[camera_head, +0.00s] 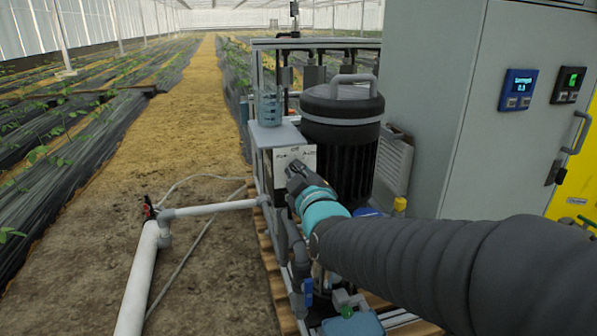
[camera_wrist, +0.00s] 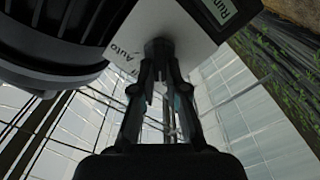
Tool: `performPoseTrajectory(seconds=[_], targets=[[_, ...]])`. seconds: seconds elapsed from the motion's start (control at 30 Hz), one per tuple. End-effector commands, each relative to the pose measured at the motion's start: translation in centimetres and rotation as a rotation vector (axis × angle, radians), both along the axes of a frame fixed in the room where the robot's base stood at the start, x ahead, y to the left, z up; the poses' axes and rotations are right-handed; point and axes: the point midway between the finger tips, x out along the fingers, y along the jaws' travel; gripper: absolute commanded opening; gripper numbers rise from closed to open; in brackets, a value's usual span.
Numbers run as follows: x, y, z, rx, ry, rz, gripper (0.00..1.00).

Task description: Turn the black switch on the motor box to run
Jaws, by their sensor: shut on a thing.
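The motor box (camera_head: 283,157) is a light box with a pale front plate, on the skid left of the black motor. In the wrist view its label plate (camera_wrist: 178,22) reads "Run" at the upper right and "Auto" at the left, with other lettering partly cut off. My gripper (camera_head: 293,168) reaches the front of the plate. In the wrist view my gripper (camera_wrist: 160,58) is shut on the dark switch (camera_wrist: 158,46), which shows only as a small part between the fingertips. The fingers hide the rest, so its exact setting cannot be told.
The black motor (camera_head: 338,140) with a grey handle stands right beside the box. A clear beaker (camera_head: 269,106) stands on the shelf above it. A grey cabinet (camera_head: 440,120) rises to the right. White pipes (camera_head: 145,270) run at the lower left; the dirt path beyond is open.

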Motion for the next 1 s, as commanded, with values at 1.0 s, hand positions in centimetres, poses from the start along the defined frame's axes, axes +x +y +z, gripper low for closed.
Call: performPoseTrajectory(seconds=[1.0], targets=[[-0.07, 0.01, 0.00, -0.038, -0.012, 0.000, 0.38]])
